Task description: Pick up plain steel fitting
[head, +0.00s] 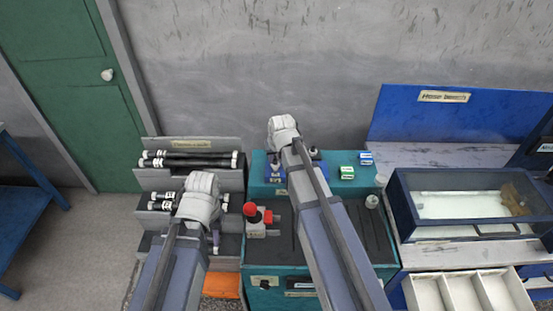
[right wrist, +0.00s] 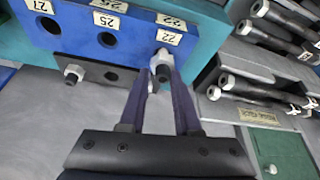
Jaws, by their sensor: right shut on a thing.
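In the right wrist view, my right gripper (right wrist: 161,84) is shut on a plain steel fitting (right wrist: 163,62). The fitting is at the blue rack (right wrist: 50,32), by a label reading 22; I cannot tell if it is still seated in a hole. Another steel fitting (right wrist: 73,74) stands at the rack to the left. In the head view, my right arm reaches over the teal bench and its wrist hides the fingers and most of the blue rack (head: 270,178).
A red-capped part (head: 252,212) stands on the teal bench (head: 276,262) between my arms. Black hoses (head: 190,162) lie on the left shelf. A glass-topped case (head: 468,203) stands at right.

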